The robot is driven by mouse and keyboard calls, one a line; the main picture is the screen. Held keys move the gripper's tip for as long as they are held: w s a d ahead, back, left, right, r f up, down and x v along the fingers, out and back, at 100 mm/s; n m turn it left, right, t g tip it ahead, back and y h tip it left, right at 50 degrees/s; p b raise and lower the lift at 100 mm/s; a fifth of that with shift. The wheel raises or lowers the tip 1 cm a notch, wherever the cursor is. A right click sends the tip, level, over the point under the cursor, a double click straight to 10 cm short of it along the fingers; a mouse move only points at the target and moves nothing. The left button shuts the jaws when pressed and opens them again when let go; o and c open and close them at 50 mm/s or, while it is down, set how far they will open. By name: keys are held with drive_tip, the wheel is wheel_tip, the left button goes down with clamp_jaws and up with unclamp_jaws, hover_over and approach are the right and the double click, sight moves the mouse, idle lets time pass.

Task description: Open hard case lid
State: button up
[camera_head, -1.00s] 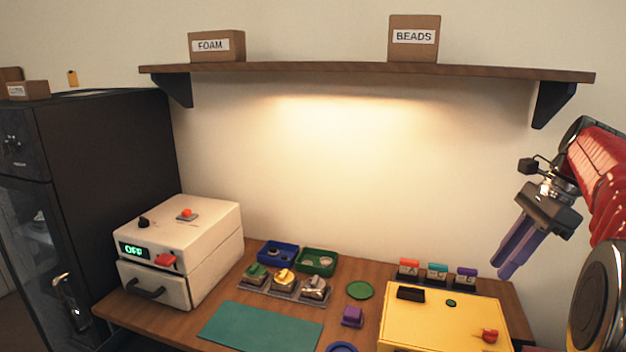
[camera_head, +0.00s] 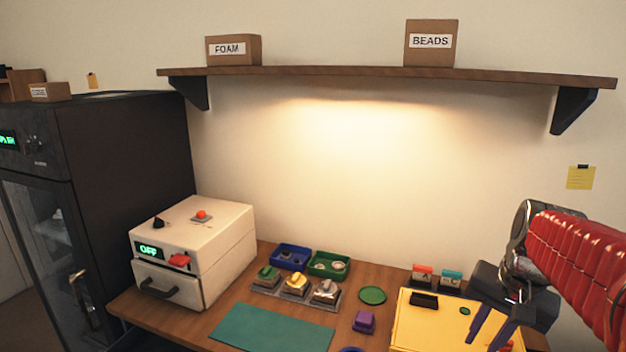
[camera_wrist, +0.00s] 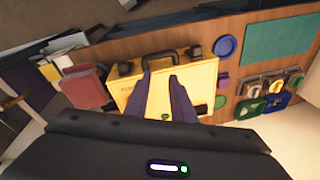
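The hard case is a yellow box at the right front of the bench, its lid (camera_head: 418,323) shut and flat. A black block (camera_head: 424,299) and a small green disc (camera_head: 465,311) lie on the lid. My gripper (camera_head: 489,338) is open and empty, with its two purple fingers pointing down over the right part of the case. In the wrist view the case (camera_wrist: 205,78) lies beyond my fingers (camera_wrist: 160,74), with a black handle and dark latches along its far edge. The fingers hide part of the lid. I cannot tell whether they touch it.
A purple block (camera_head: 364,322) and a green disc (camera_head: 372,295) lie left of the case. Several labelled blocks (camera_head: 422,275) stand behind it. A teal mat (camera_head: 270,328) and a white oven-like box (camera_head: 205,250) are farther left. A shelf (camera_head: 380,74) hangs above.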

drive_tip(key=s+a+f+n+t, duration=0.1)
drive_tip(key=s+a+n+t, duration=0.2)
drive_tip(key=s+a+n, duration=0.5)
drive_tip(key=s+a, duration=0.4)
drive_tip(key=a, duration=0.3)
drive_tip(key=shift+a+f, duration=0.2)
drive_tip(key=shift+c, duration=0.6)
clamp_jaws()
